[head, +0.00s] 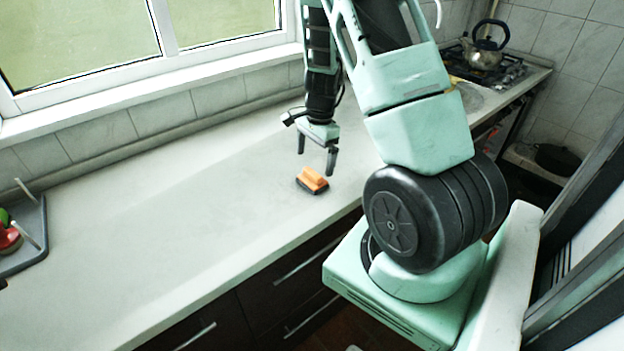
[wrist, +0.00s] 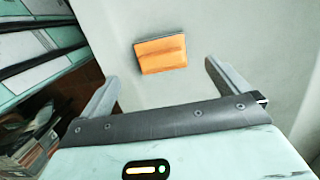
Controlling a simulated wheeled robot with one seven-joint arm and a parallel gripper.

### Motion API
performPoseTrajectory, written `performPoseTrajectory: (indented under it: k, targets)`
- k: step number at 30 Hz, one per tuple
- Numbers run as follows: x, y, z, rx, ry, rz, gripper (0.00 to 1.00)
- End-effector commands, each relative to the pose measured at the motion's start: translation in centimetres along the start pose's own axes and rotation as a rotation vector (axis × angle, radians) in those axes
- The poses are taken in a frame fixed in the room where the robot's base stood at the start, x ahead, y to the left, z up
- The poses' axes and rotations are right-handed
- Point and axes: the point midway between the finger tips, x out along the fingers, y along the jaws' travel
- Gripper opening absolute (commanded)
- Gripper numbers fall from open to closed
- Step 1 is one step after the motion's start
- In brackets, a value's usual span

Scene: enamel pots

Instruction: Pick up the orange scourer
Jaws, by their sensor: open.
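The orange scourer (head: 313,178) lies on the pale countertop near its front edge, with a dark lower layer showing along its side. In the wrist view the orange scourer (wrist: 161,54) is beyond the fingertips, a little left of the middle between them. My gripper (head: 316,163) is above the counter, its fingers pointing down, just behind and above the scourer in the head view. In the wrist view my gripper (wrist: 160,78) has its two fingers spread wide with nothing between them.
The countertop (head: 180,230) around the scourer is clear. A grey tray (head: 38,245) with red and green items stands at the far left. A kettle (head: 484,48) sits on the stove at the back right. The window wall runs behind the counter.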

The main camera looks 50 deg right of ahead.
Motion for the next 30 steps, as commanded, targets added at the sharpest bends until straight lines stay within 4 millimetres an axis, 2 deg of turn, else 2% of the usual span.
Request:
performPoseTrajectory:
  k: [8,16,25,26,30]
  targets:
    - [2.0,0.0,0.0,0.002,-0.001,0.002,1.00]
    - [5.6,-0.2,-0.1,0.002,-0.002,0.001,1.00]
    - [6.1,-0.2,-0.1,0.000,0.000,-0.001,1.00]
    - [6.1,-0.2,-0.1,0.000,0.000,-0.001,0.94]
    - [6.1,-0.2,-0.1,0.000,-0.001,-0.001,0.56]
